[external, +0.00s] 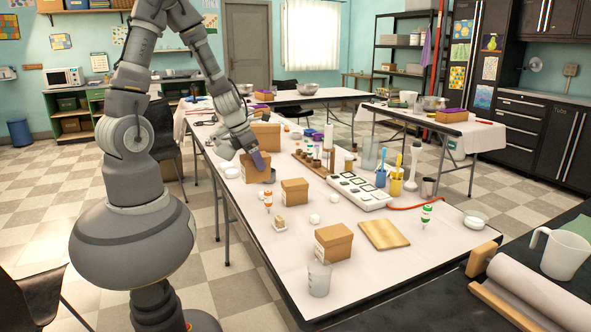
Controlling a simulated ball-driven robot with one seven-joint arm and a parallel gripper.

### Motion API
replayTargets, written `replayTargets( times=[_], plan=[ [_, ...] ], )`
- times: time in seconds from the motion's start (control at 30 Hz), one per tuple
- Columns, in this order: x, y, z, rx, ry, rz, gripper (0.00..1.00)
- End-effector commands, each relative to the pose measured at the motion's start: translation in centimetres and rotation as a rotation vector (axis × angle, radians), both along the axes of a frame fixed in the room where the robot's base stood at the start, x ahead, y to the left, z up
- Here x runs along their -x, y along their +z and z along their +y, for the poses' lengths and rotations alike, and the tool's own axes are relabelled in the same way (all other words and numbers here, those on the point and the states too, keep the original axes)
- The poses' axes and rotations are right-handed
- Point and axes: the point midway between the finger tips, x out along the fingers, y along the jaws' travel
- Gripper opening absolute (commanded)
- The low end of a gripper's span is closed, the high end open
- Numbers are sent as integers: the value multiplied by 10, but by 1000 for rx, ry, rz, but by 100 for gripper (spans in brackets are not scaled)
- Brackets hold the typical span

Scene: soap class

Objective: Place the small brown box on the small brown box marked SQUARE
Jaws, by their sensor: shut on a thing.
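My gripper (259,161) points down at the far left part of the white table and is shut on a small brown box (250,172). Whether this box is lifted or rests on the table is hard to tell. Another small brown box (294,192) sits upright on the table, nearer the camera and to the right of my gripper. A brown box with a pale label (333,243) stands nearer the front. A larger brown box (265,138) stands just behind my gripper. The SQUARE marking cannot be read on any box.
A white tray with several square compartments (358,192) and a wooden board (384,235) lie right of the boxes. Small bottles (268,199), a yellowish block (279,224) and a clear cup (319,278) stand near the left edge. Bare tabletop (355,216) shows between them.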

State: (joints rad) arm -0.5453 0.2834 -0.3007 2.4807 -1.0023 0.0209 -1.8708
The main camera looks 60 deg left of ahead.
Motion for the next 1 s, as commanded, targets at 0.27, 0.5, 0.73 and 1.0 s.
replayTargets(
  times=[0.27,0.5,0.73,1.0],
  plan=[
    [-52,-1,8,3,-4,0,36],
    [-122,-10,23,-1,-5,-2,36],
    [-150,-15,29,1,0,-3,36],
    [-157,-50,32,1,1,0,36]
  ],
)
